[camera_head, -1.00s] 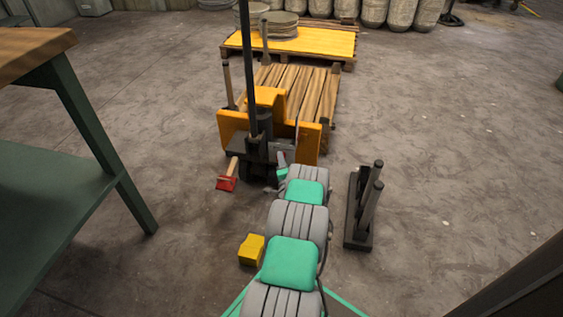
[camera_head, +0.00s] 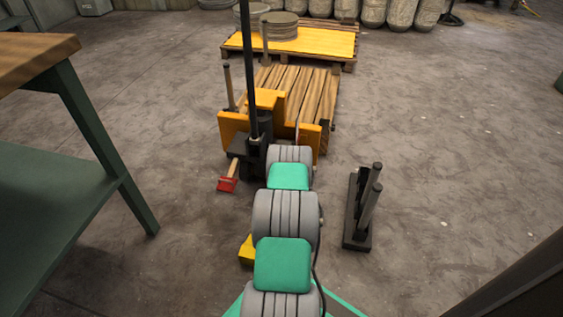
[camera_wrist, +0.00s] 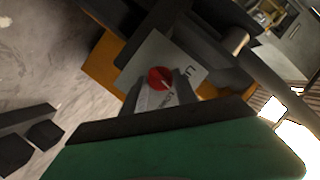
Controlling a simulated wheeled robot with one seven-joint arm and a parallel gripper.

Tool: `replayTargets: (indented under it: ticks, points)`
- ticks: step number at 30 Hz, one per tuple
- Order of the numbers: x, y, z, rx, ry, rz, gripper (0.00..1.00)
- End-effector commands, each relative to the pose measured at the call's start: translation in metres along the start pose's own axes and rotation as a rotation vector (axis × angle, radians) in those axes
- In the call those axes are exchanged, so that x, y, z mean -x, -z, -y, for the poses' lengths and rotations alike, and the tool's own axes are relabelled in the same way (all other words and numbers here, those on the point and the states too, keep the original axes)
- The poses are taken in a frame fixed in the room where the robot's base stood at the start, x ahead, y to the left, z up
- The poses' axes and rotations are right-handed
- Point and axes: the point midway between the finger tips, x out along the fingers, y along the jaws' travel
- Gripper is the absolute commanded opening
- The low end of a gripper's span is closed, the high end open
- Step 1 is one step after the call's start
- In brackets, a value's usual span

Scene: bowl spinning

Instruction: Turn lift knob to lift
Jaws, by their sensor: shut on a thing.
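The lift knob (camera_wrist: 160,77) is a small round red knob on a pale grey label plate (camera_wrist: 150,55) with partly readable dark lettering, in the wrist view. My gripper (camera_wrist: 164,86) has its two dark fingers at either side of the knob and is shut on it. The plate sits on an orange panel of the pallet jack. In the head view the orange pallet jack (camera_head: 232,124) stands ahead with its tall black handle (camera_head: 249,70). My arm hides the knob and my gripper there.
A wooden pallet (camera_head: 318,95) lies behind the jack's panel, with a yellow-topped pallet (camera_head: 325,44) beyond. A dark stand with posts (camera_head: 357,239) is at right. A green workbench (camera_head: 60,200) fills the left. A red-headed tool (camera_head: 228,184) lies near the jack.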

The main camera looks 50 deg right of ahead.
Motion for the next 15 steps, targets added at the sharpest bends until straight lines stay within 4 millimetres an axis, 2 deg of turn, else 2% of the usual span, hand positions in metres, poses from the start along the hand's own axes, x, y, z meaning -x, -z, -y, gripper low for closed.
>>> replayTargets:
  ticks: [15]
  points:
    - [-0.0019, -0.0022, 0.0048, 0.452, -0.178, 0.031, 0.0]
